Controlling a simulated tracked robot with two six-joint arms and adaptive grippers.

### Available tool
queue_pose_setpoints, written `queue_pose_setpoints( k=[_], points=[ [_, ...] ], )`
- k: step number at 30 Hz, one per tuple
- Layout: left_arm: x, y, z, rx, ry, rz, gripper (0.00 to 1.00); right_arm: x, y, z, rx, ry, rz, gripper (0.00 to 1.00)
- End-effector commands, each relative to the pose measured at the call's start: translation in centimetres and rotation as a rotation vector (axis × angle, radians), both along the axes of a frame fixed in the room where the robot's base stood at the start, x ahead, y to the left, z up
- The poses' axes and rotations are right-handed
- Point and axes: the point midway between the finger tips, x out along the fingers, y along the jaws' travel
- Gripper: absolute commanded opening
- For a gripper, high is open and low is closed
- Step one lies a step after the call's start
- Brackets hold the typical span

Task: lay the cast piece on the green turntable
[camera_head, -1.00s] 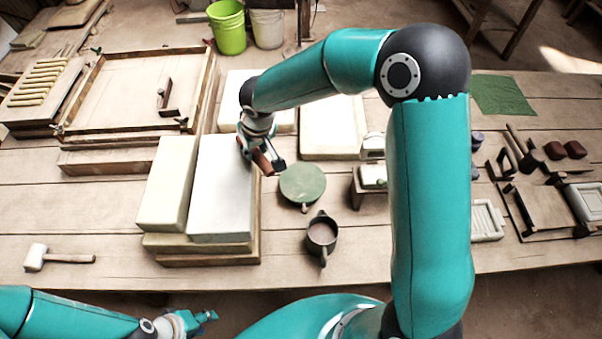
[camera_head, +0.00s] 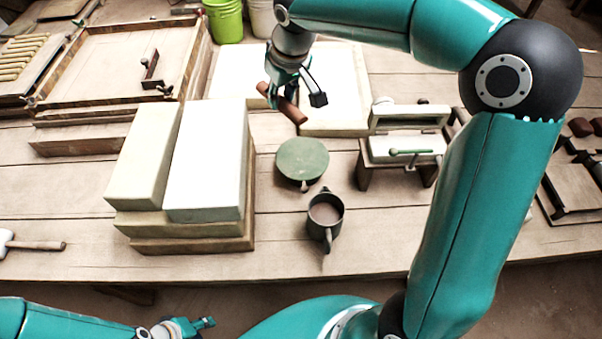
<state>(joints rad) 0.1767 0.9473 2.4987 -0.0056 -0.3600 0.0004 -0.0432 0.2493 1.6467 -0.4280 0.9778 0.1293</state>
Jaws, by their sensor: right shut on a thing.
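The cast piece (camera_head: 287,105) is a small reddish-brown bar. My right gripper (camera_head: 288,98) is shut on it and holds it tilted in the air, above and behind the green turntable as seen in the head view. The green turntable (camera_head: 302,159) is a round, flat disc with a small handle at its front; its top is bare. My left gripper (camera_head: 203,323) is low at the front edge of the view, away from the table things; its finger opening is too small to tell.
White plaster blocks (camera_head: 205,160) stand stacked left of the turntable. A dark pot (camera_head: 325,215) with brown content stands just in front of it. A small press (camera_head: 405,145) is to the right. A mallet (camera_head: 30,243) lies front left. More white slabs (camera_head: 335,80) lie behind.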

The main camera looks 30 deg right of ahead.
Motion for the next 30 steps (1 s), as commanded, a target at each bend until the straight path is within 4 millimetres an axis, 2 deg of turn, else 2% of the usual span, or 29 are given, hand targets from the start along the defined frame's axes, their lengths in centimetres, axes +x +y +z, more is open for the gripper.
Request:
queue_pose_setpoints(
  k=[1,6,12,16,20,30],
  points=[
    [0.0,0.0,-3.3,0.0,0.0,0.0,0.4,-0.5,-0.7,-1.3,-0.001,-0.011,0.007,0.0],
    [0.0,0.0,-7.0,0.0,0.0,0.0,0.4,-2.7,-2.0,-0.5,-0.009,-0.009,0.055,0.0],
    [0.0,0.0,-8.8,0.0,-0.001,0.0,0.4,-4.3,-2.6,0.3,-0.012,-0.008,0.094,0.0],
    [0.0,0.0,-9.3,0.0,-0.001,0.0,0.4,-4.6,-2.7,-0.6,-0.014,-0.003,0.101,0.0],
    [0.0,0.0,-9.9,0.0,-0.001,0.0,0.4,-4.7,-2.7,-3.2,-0.013,0.0,0.102,0.0],
    [0.0,0.0,-11.6,0.0,-0.001,0.0,0.4,-4.6,-2.7,-12.1,-0.014,-0.001,0.1,0.0]
  ],
)
